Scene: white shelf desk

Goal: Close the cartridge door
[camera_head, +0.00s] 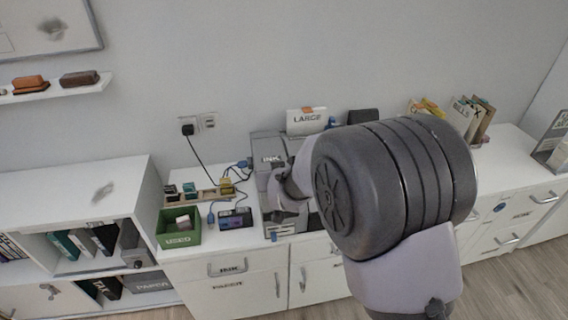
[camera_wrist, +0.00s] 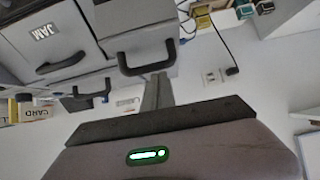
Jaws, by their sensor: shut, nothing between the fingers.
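The grey machine (camera_head: 265,180) with an "INK" label stands on the white desk, largely hidden behind my arm in the head view. In the wrist view, a grey panel with a black handle (camera_wrist: 146,56) is probably the cartridge door; how far it stands open I cannot tell. Beside it is a grey panel marked "JAM" (camera_wrist: 45,31) with its own handle. My gripper (camera_head: 284,188) is at the machine's front left in the head view. In the wrist view its narrow shut fingers (camera_wrist: 157,88) are just below the handle; I cannot tell whether they touch. They hold nothing.
A green "USED" bin (camera_head: 179,232), a dark cartridge box (camera_head: 235,218) and a wooden rack (camera_head: 200,197) lie left of the machine. A "LARGE" box (camera_head: 307,121) is behind it. Cables run to a wall outlet (camera_head: 189,127).

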